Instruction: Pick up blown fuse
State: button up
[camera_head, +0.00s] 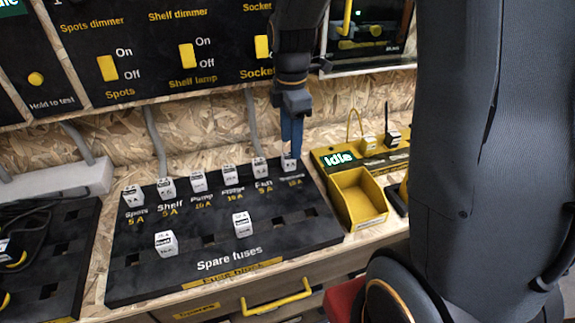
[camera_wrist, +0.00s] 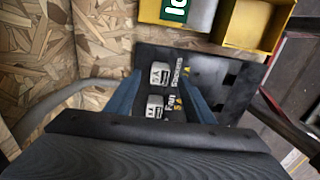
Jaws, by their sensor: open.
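A black fuse block (camera_head: 130,275) lies on the bench. A row of small white fuses stands along its back edge, labelled Spots (camera_head: 132,195), Shelf (camera_head: 166,188), Pump (camera_head: 198,181), Fridge (camera_head: 229,173) and others. Two fuses (camera_head: 166,243) (camera_head: 243,224) stand in the spare row. I cannot tell which fuse is blown. My gripper (camera_head: 291,148) points down, open, at the rightmost back-row fuse (camera_head: 288,163). In the wrist view that fuse (camera_wrist: 160,73) shows between the blue fingertips, with a neighbouring fuse (camera_wrist: 155,106) beside it. Contact cannot be made out.
A yellow open bin (camera_head: 357,197) and a tester reading Idle (camera_head: 338,159) stand right of the block. A switch panel (camera_head: 190,50) rises behind. A drawer with a yellow handle (camera_head: 276,299) is below. Another black board (camera_head: 55,250) with cables lies left.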

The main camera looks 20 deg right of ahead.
aim_at(289, 155)
jog(key=f, duration=0.6)
jog(key=shift+a+f, duration=0.1)
jog(key=shift+a, duration=0.15)
jog(key=c, duration=1.1)
